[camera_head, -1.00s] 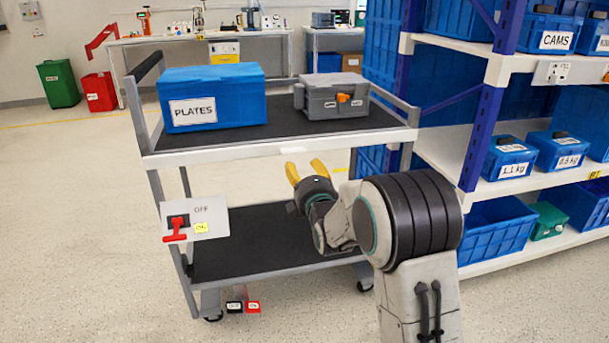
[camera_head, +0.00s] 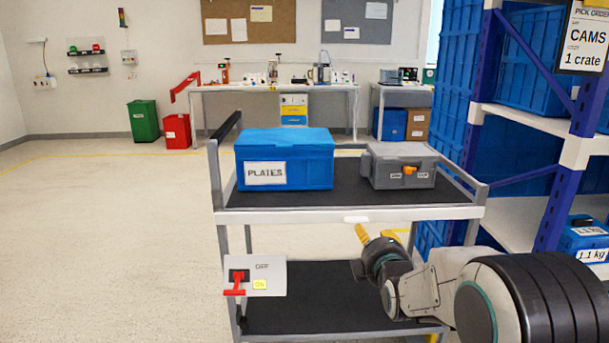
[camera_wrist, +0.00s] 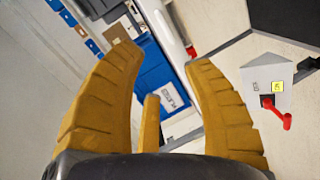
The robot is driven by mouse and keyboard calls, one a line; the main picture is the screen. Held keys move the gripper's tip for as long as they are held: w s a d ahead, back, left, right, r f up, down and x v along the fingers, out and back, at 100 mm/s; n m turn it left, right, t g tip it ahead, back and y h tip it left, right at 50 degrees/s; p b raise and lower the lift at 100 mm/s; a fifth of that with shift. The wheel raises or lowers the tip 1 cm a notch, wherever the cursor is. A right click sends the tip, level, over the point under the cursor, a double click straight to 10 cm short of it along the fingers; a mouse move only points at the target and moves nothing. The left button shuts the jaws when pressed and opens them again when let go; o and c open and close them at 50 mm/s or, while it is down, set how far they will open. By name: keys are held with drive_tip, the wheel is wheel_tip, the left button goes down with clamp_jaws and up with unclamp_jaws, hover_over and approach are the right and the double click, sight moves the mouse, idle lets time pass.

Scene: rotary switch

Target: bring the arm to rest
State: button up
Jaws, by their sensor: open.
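My gripper (camera_head: 377,236) has yellow fingers and is held in front of the right part of the cart, below its top shelf edge. In the wrist view my gripper (camera_wrist: 165,70) has its fingers spread wide with nothing between them. The rotary switch has a red handle (camera_head: 236,285) on a light panel (camera_head: 268,274) at the cart's lower left, marked OFF with a yellow ON label. The red handle also shows in the wrist view (camera_wrist: 280,113), to the right of the fingers and apart from them.
The cart's top shelf (camera_head: 346,190) carries a blue PLATES crate (camera_head: 305,158) and a grey case (camera_head: 402,180). A blue-framed shelf rack (camera_head: 556,205) stands close at right. A workbench (camera_head: 270,88) is behind. The floor at left is clear.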

drive_tip(key=s+r+m+g+p, duration=0.4)
drive_tip(key=s+r+p, duration=0.3)
drive_tip(key=s, duration=0.5)
drive_tip(key=s+r+m+g+p, duration=0.4)
drive_tip(key=s+r+m+p, duration=0.2)
drive_tip(key=s+p, duration=0.5)
drive_tip(key=s+r+m+g+p, duration=0.4)
drive_tip(key=s+r+p, duration=0.5)
drive_tip(key=s, duration=0.6)
drive_tip(key=shift+m, duration=0.6)
